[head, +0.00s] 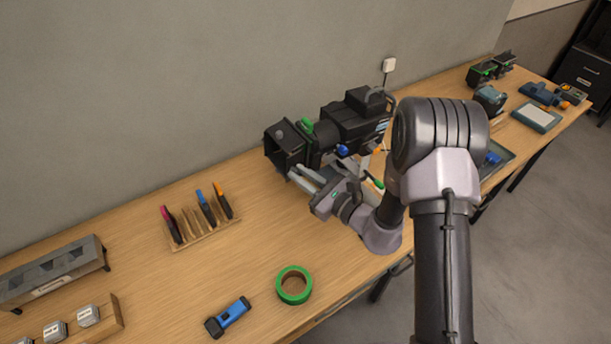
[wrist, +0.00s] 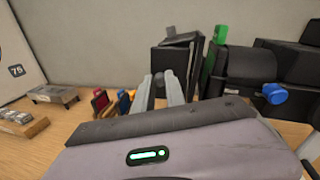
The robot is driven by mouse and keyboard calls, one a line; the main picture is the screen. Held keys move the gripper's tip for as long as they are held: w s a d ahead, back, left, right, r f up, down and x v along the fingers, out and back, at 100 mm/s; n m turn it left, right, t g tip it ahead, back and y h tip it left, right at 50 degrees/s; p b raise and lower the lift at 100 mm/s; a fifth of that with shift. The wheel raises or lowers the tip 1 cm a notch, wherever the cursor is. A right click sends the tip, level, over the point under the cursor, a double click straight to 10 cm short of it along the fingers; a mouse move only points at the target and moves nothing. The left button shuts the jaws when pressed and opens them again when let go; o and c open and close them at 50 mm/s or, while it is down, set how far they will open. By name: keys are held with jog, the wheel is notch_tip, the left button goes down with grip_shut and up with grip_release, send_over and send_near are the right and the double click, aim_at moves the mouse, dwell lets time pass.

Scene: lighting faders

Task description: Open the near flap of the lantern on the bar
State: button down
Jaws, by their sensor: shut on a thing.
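The black lantern (head: 352,125) sits at the back of the bench, with green and blue knobs and a square flapped front (head: 286,148) facing left. In the wrist view the lantern body (wrist: 248,68) is at the right and its boxy front (wrist: 182,58) is near the middle. My gripper (head: 297,176) is at the near side of that front. In the wrist view my gripper (wrist: 166,92) has its fingers close together around a small dark grey knob (wrist: 168,77) by the flap's edge. The fingers hide part of the knob and flap.
A wooden rack (head: 205,228) with coloured-handled tools stands left of the lantern. A green tape roll (head: 294,285) and a blue torch (head: 228,317) lie near the front edge. A grey metal unit (head: 52,272) is at far left. The wall rises close behind.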

jog(key=shift+w+a+r+m+t+h+p, duration=0.15)
jog(key=shift+a+m+t+h, duration=0.25)
jog(key=shift+m+t+h, duration=0.45)
jog(key=shift+a+f+m+t+h+p, duration=0.1)
jog(key=shift+a+m+t+h+p, duration=0.3)
jog(key=shift+m+h, duration=0.7)
jog(key=shift+w+a+r+m+t+h+p, duration=0.1)
jog(key=shift+a+m+t+h, duration=0.45)
jog(key=shift+h, duration=0.8)
jog(key=c, duration=1.4)
grip_release()
jog(key=shift+o, duration=0.2)
jog(key=shift+d, duration=0.15)
